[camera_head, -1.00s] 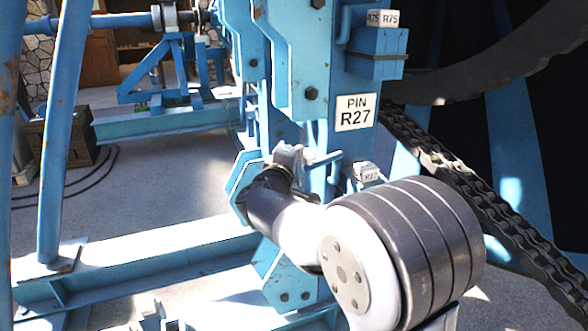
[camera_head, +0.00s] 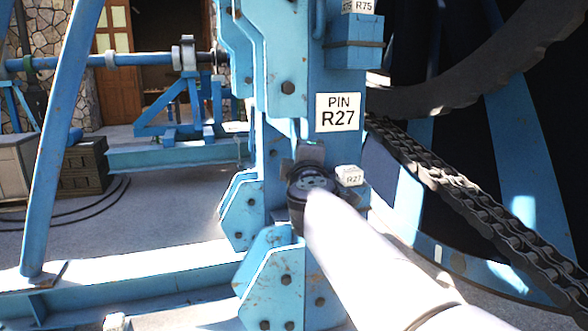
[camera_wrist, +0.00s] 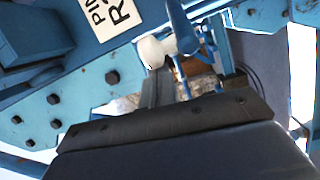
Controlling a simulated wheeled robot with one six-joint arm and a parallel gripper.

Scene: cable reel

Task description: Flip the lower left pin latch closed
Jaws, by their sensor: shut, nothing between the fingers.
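My gripper (camera_head: 309,155) is in front of the blue upright, just below the white PIN R27 plate (camera_head: 338,112). Its fingers (camera_wrist: 158,88) are shut with nothing between them. In the wrist view, a blue lever-like bar (camera_wrist: 181,28) stands just beyond the fingertips, beside a pale rounded piece (camera_wrist: 152,50); I cannot tell whether the fingers touch either. In the head view, my gripper and wrist cover the area where the latch would be, so its position cannot be told.
A heavy chain (camera_head: 455,190) runs down to the right, beside the dark wheel rim (camera_head: 480,75). Bolted blue plates (camera_head: 275,285) stand below my gripper. A blue box (camera_head: 354,45) juts out above the plate.

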